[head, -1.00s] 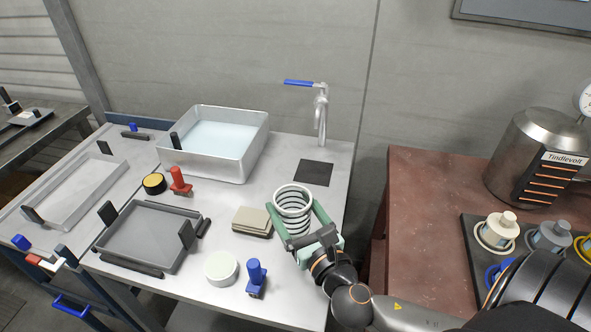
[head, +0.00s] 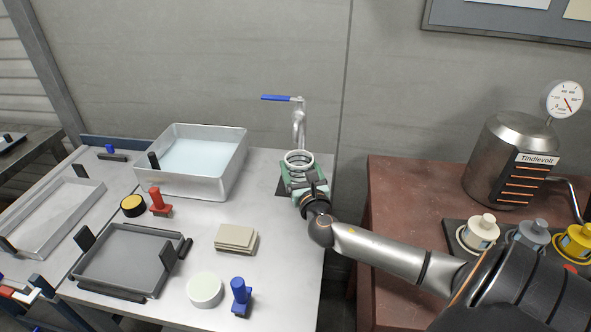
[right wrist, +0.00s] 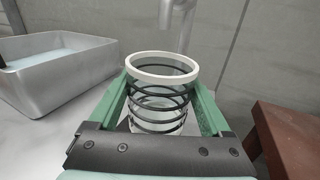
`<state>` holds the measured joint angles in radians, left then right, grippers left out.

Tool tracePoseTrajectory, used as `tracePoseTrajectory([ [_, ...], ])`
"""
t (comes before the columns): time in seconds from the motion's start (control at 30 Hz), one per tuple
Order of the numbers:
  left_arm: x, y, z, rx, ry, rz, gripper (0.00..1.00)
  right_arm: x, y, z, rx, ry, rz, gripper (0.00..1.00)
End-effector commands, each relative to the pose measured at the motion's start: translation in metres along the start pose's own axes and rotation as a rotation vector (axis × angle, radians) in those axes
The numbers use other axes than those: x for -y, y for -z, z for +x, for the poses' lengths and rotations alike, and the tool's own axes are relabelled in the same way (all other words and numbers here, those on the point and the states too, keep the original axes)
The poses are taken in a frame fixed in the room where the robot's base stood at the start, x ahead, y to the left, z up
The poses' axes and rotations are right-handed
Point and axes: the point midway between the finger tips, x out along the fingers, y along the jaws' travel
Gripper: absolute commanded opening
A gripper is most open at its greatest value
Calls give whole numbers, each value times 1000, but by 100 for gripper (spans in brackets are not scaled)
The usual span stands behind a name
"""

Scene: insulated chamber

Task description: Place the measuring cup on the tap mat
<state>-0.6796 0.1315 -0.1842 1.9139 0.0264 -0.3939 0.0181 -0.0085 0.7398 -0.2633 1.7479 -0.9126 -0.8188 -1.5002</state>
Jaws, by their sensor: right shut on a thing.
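The measuring cup (head: 299,159) is a clear cylinder with a white rim and dark rings. My right gripper (head: 300,172) is shut on it, one green finger on each side. In the right wrist view the cup (right wrist: 160,68) stands upright between the fingers of the gripper (right wrist: 163,105). The dark square tap mat (head: 280,188) lies on the metal table below the tap (head: 299,125). The cup and gripper cover most of the mat. I cannot tell whether the cup touches it. My left gripper is not in view.
A metal basin of water (head: 207,185) stands left of the cup. A grey tray (head: 130,262), a stack of beige plates (head: 236,238), a round pale disc (head: 205,289) and a blue-handled stamp (head: 240,296) sit nearer. A brown table (head: 400,210) is at the right, beyond a gap.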

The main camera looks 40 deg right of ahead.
Motion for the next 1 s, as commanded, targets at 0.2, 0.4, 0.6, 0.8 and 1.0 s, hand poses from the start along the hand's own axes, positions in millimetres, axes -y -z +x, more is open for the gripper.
tracePoseTrajectory([
  [0.2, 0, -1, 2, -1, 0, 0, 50, 0, 0, 34, 0, 0, 1, 19],
  [0.4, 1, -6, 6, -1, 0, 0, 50, 0, 18, 38, -5, 0, 0, 19],
  [0.6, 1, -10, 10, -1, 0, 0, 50, -1, 37, 38, -3, -2, -1, 19],
  [0.8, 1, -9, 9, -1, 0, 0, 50, -1, 36, 37, -1, -2, 0, 19],
  [1.0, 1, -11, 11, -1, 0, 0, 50, 0, 39, 37, -2, -1, -1, 86],
])
